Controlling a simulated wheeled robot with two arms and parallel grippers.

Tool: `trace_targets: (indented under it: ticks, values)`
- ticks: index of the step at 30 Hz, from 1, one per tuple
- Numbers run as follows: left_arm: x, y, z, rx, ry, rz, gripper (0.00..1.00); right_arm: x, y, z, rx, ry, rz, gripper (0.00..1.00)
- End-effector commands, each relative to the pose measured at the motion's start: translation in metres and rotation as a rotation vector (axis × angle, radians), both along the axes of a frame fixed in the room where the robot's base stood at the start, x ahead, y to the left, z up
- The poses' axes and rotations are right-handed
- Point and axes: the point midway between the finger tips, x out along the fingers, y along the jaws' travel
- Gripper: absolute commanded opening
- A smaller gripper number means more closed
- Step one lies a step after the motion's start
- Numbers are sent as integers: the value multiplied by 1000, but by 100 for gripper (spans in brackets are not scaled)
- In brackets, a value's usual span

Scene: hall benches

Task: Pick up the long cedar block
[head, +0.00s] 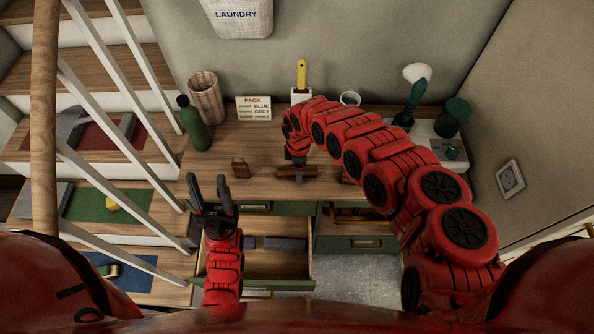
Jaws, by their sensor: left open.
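A long reddish-brown block (284,171), which looks like the cedar one, lies on the wooden bench top (215,172) near its front edge. My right gripper (299,172) comes down over the middle of this block, with block showing on both sides. Its fingers are too small and dark to tell whether they are shut on it. A smaller brown block (240,168) sits to the left on the bench. Another brown piece (346,178) is partly hidden by my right arm. My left gripper (209,194) is open and empty, fingers up, in front of the bench edge.
An open drawer (285,289) holding grey pieces juts out below the bench. A green bottle (193,123), wicker basket (206,97), pack sign (254,108), yellow-handled tool (301,76) and white mug (350,98) stand behind. Stairs with a white railing (124,123) border the left.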

Motion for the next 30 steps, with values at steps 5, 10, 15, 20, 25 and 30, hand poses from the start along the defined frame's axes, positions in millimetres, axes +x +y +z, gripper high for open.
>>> trace_targets:
  ticks: [5, 10, 15, 20, 25, 30]
  values:
    - [0, 0, 0, 0, 0, 0, 50, 0, 0, 0, 0, 0, 0, 70]
    - [0, 0, 0, 0, 0, 0, 50, 0, 0, 0, 0, 1, 0, 40]
    - [0, 0, 0, 0, 0, 0, 50, 0, 0, 0, 0, 1, 0, 9]
    - [0, 0, 0, 0, 0, 0, 50, 0, 0, 0, 0, 1, 0, 0]
    - [0, 0, 0, 0, 0, 0, 50, 0, 0, 0, 0, 1, 0, 0]
    - [0, 0, -2, 0, 0, 0, 50, 0, 1, 4, 1, 1, 1, 0]
